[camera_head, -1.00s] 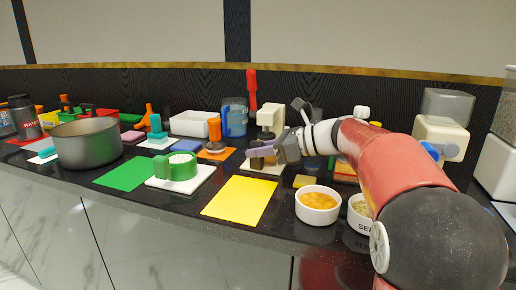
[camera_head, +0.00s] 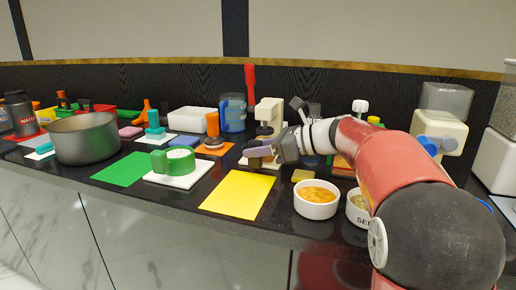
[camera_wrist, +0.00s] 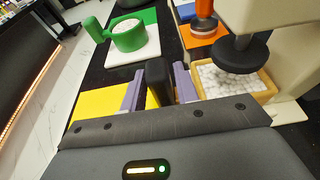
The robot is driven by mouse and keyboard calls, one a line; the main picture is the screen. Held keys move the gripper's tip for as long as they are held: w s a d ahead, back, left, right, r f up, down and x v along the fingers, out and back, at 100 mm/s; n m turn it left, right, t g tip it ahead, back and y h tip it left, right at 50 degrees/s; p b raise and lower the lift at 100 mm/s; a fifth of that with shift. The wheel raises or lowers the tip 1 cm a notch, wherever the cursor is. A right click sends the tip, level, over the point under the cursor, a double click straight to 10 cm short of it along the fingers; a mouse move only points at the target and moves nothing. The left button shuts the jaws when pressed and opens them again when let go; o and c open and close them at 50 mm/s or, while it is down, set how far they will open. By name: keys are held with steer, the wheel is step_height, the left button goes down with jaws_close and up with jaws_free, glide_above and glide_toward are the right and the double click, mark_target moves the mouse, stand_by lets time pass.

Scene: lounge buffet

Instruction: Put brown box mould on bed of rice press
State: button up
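The brown box mould (camera_wrist: 265,93) is a tan square tray filled with white rice in the wrist view. It sits beneath the round black plate of the cream rice press (camera_wrist: 245,55), whose bed is mostly hidden. The press also shows in the head view (camera_head: 271,112). A dark upright block (camera_wrist: 160,80), which looks like the mould's handle, stands between the purple fingers of my gripper (camera_wrist: 158,90). In the head view my gripper (camera_head: 268,152) is low in front of the press.
A green round mould (camera_head: 181,161) with rice stands on a white board to the left. A yellow mat (camera_head: 238,196) lies clear in front. A bowl of orange food (camera_head: 317,200) and a bowl marked with letters stand to the right. A pot (camera_head: 87,138) is far left.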

steer(key=shift+o, duration=0.4)
steer(key=shift+d, duration=0.1)
steer(key=shift+w+p+v, duration=0.1)
steer(key=shift+p+v, duration=0.55)
steer(key=shift+v, duration=0.8)
steer(key=shift+w+p+v, duration=0.15)
steer(key=shift+p+v, duration=0.45)
steer(key=shift+v, duration=0.8)
steer(key=shift+o, duration=0.3)
steer(key=shift+d+r, duration=0.1)
steer(key=o, duration=0.5)
steer(key=shift+s+d+r+p, duration=0.2)
steer(key=shift+d+r+p, duration=0.45)
steer(key=shift+r, duration=0.25)
steer(key=shift+s+d+r, duration=0.25)
steer(key=shift+d+r, duration=0.55)
steer(key=shift+r, duration=0.1)
steer(key=shift+s+d+r, duration=0.2)
steer(key=shift+d+r, duration=0.65)
steer(key=shift+r, duration=0.1)
